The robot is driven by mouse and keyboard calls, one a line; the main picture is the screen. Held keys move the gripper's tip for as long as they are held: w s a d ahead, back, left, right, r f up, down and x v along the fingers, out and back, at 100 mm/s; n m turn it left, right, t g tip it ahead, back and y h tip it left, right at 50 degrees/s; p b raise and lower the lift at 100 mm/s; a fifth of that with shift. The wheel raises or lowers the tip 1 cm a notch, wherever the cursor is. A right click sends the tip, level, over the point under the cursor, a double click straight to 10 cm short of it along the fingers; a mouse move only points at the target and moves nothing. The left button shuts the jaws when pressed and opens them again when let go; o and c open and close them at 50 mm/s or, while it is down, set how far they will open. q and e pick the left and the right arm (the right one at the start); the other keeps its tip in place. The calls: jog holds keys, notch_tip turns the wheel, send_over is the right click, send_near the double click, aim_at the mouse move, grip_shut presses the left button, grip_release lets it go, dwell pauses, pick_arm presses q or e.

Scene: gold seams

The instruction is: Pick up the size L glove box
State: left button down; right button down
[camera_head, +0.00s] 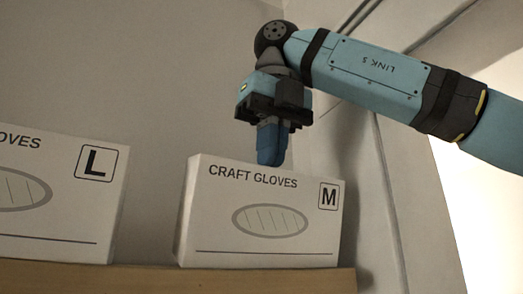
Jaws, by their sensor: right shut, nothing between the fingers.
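The size L glove box (62,218) stands on a wooden shelf at the left, partly cut off by the picture's left edge. It is white with a black "L" in a square. A second white box, the size M glove box (262,247), stands upright to its right and reads "CRAFT GLOVES". My right gripper (271,160) is shut with its blue fingers pointing down, at the top edge of the M box. Nothing shows between the fingers. I cannot tell whether the fingertips touch the M box or are behind its top edge. My left gripper is not in view.
The wooden shelf (150,280) runs along the bottom and ends just right of the M box. A gap of bare shelf lies between the two boxes. A pale wall stands behind, with a panel edge to the right.

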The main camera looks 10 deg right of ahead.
jog(key=shift+s+d+f, duration=0.2)
jog(key=shift+s, duration=0.4)
jog(key=shift+s+d+f, duration=0.15)
jog(key=shift+s, duration=0.45)
